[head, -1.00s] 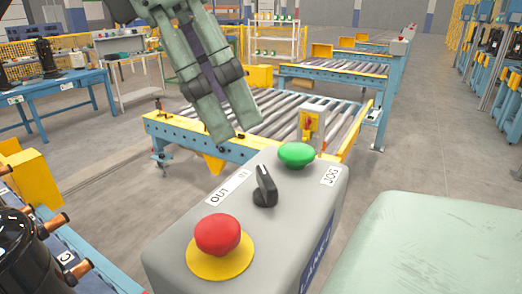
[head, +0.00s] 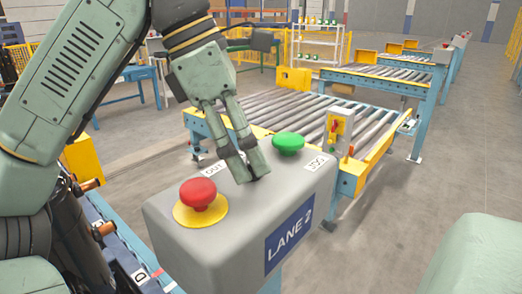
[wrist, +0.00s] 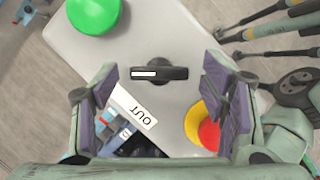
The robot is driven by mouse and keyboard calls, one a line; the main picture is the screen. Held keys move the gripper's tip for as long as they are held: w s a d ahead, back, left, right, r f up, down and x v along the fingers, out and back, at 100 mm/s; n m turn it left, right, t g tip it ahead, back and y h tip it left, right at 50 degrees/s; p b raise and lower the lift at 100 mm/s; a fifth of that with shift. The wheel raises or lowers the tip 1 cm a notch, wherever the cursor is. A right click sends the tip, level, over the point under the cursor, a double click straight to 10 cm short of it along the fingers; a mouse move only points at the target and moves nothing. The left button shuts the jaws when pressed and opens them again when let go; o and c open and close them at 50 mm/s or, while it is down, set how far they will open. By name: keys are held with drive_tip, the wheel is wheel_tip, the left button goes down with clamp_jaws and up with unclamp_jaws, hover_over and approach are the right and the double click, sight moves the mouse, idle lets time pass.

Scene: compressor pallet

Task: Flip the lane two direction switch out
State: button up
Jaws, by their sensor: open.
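The grey control box (head: 190,245) carries a "LANE 2" label (head: 289,238) on its side. In the wrist view its black direction switch (wrist: 160,73) lies between my open fingers, its white mark toward the left finger. The "OUT" label (wrist: 138,108) is below the switch there; in the head view the "OUT" label (head: 213,170) is left of my fingers. My gripper (head: 248,168) is at the box top, pointing down over the switch. The fingers hide most of the switch in the head view, and I cannot tell whether they touch it.
A red emergency button (head: 198,194) on a yellow disc sits left of my fingers. A green button (head: 288,142) and the "JOG" label (head: 317,163) are to the right. A roller conveyor (head: 310,110) stands behind the box. Black compressors stand at the lower left.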

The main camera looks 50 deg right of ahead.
drive_tip(key=shift+d+f, duration=0.1)
drive_tip(key=shift+f, duration=0.15)
drive_tip(key=shift+c, duration=0.2)
drive_tip(key=c, duration=1.1)
